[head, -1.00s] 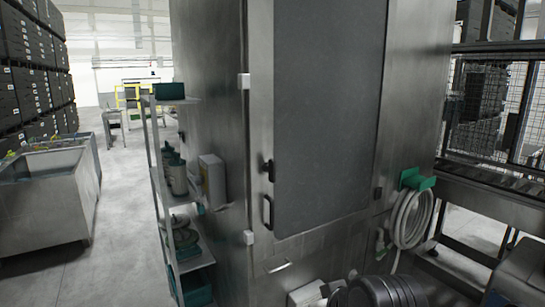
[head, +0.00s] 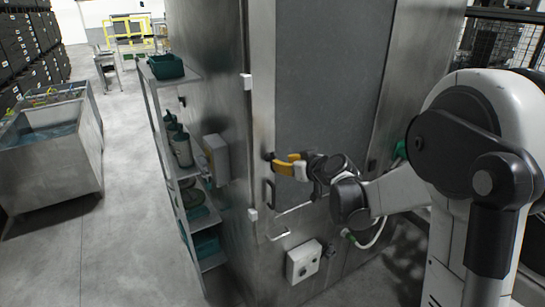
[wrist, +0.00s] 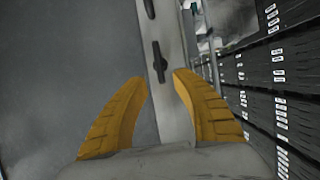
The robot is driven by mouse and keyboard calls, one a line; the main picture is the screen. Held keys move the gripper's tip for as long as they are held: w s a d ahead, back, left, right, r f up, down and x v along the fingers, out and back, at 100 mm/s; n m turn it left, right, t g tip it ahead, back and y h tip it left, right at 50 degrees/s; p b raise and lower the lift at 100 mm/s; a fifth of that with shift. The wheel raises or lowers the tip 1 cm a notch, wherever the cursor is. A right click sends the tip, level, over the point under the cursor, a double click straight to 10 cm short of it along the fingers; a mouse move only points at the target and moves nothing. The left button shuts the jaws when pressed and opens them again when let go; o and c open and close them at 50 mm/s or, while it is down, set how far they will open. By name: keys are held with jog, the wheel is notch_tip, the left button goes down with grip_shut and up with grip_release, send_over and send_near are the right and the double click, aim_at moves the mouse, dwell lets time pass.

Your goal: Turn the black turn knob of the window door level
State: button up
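The tall steel window door (head: 262,115) has a large grey pane (head: 325,75). The black turn knob (head: 268,156) sits on the door's left frame strip, partly hidden by my gripper in the head view. In the wrist view the knob (wrist: 159,62) shows clearly, its long bar lying along the strip, so upright on the door. My gripper (head: 283,163) has yellow fingers and is at the knob's height, close in front of the door. In the wrist view my gripper (wrist: 158,80) is open and empty, with the knob just beyond and between the fingertips; contact is not visible.
A black pull handle (head: 268,192) is below the knob. A white control box (head: 303,261) is low on the machine. A shelf rack (head: 160,130) with bottles and bins stands left. Open floor (head: 130,215) lies between it and the steel tubs (head: 50,150).

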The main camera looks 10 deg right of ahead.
aim_at(274, 159)
jog(key=x, duration=0.7)
jog(key=shift+f, duration=0.1)
grip_shut()
